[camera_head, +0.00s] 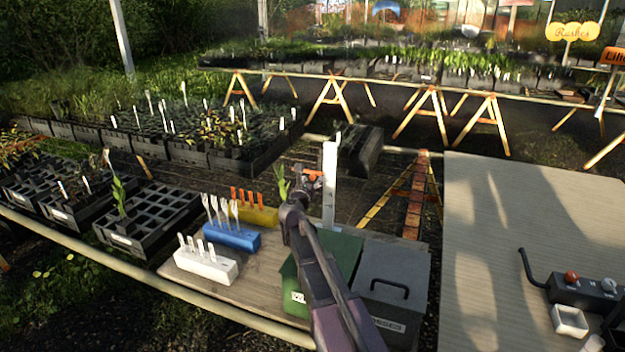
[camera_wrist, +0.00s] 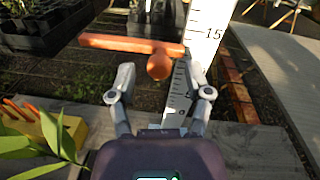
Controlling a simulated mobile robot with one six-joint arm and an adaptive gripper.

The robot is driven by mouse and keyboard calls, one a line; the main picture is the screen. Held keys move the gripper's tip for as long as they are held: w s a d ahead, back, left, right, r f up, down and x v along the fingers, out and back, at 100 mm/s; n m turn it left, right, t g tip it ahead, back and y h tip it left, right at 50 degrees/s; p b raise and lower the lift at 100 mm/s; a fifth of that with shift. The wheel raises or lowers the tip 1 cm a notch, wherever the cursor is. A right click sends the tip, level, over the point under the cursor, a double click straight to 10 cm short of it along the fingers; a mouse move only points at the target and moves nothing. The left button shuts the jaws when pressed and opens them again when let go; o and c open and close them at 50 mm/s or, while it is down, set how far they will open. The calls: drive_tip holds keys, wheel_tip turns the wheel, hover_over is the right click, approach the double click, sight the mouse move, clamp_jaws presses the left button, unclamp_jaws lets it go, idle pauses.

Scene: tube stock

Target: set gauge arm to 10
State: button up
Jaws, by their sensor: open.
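The gauge post (camera_wrist: 206,18) is a white ruler with black marks, standing upright; the number 15 shows near its top in the wrist view. The orange gauge arm (camera_wrist: 115,42) reaches left from the post, below the 15, with a round knob (camera_wrist: 159,67) at its near side. My gripper (camera_wrist: 155,78) is open, its fingers either side of the knob in the picture; I cannot tell whether they touch it. In the head view the post (camera_head: 329,190) stands behind my gripper (camera_head: 297,187), and the orange arm (camera_head: 313,174) shows beside it.
A yellow block (camera_head: 257,216), a blue block (camera_head: 232,237) and a white block (camera_head: 206,265) hold labels on the left of the bench. A green box (camera_head: 345,250) and a grey lidded box (camera_head: 400,265) stand near my arm. A wide bench (camera_head: 520,200) lies right.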

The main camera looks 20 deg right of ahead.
drive_tip(key=v, duration=1)
drive_tip(key=shift+s, duration=0.2)
drive_tip(key=shift+a, duration=0.1)
drive_tip(key=c, duration=0.8)
drive_tip(key=shift+w+r+m, duration=0.1)
drive_tip(key=shift+r+m, duration=0.05)
drive_tip(key=shift+m, duration=0.15)
clamp_jaws()
drive_tip(key=w+a+r+m+g+p, duration=0.1)
drive_tip(key=r+m+p, duration=0.1)
drive_tip(key=m, duration=0.8)
drive_tip(key=w+a+r+m+g+p, duration=0.1)
drive_tip(key=m+p, duration=0.3)
drive_tip(key=m, duration=0.5)
drive_tip(key=w+a+r+m+g+p, duration=0.1)
drive_tip(key=a+r+m+p, duration=0.2)
drive_tip(key=m, duration=0.7)
drive_tip(key=shift+w+r+m+h+p, duration=0.25)
drive_tip(key=shift+m+h+p, duration=0.05)
drive_tip(key=shift+p, duration=0.2)
drive_tip(key=shift+a, duration=0.1)
